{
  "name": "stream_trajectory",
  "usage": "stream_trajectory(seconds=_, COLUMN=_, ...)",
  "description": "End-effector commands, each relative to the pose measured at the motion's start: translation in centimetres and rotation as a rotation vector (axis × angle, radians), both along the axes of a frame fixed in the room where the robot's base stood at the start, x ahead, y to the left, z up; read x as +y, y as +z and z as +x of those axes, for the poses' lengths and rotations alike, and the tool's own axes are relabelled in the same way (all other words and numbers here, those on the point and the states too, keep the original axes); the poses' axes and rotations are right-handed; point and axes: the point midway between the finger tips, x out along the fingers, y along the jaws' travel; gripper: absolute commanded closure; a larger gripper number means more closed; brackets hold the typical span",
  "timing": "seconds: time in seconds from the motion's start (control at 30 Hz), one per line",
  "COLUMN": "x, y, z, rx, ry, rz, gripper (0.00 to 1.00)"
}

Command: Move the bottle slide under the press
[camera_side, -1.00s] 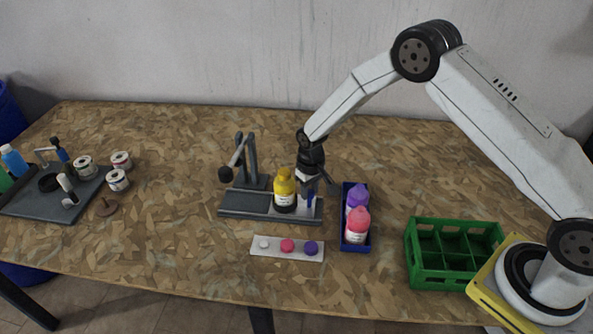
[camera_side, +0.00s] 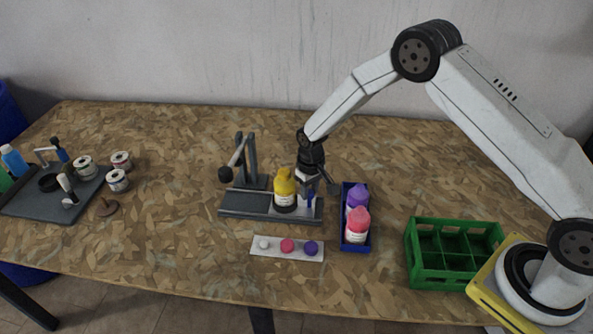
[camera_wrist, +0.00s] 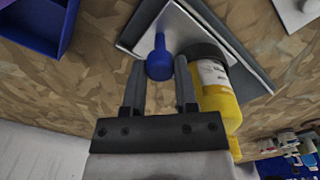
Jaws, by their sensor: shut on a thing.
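The yellow bottle (camera_side: 285,192), with a white label and a dark lower part, stands upright on the press base (camera_side: 240,206), right of the press column (camera_side: 252,158). It also shows in the wrist view (camera_wrist: 218,88). The pale slide plate (camera_wrist: 190,27) lies on the base, and a blue knob (camera_wrist: 159,62) stands up from it. My gripper (camera_side: 310,194) is shut on the blue knob, just right of the bottle. In the wrist view my gripper (camera_wrist: 160,75) has a finger on each side of the knob, and one finger is close beside the bottle.
A blue tray (camera_side: 345,240) with purple and pink bottles stands close on the right. A white strip (camera_side: 258,252) with several coloured caps lies in front. The press lever (camera_side: 236,157) leans left. A green crate (camera_side: 430,273) stands at right. A dark tray stands far left.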

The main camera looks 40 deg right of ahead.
Motion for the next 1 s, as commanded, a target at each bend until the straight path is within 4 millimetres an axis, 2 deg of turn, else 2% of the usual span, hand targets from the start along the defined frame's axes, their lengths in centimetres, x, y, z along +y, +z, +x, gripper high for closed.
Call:
stream_trajectory(seconds=0.27, x=0.8, y=0.1, z=0.9, rx=-0.002, ry=0.002, rz=0.000, gripper=1.00)
stream_trajectory(seconds=1.0, x=6.1, y=0.0, z=6.4, rx=-0.005, ry=0.001, rz=0.000, gripper=1.00)
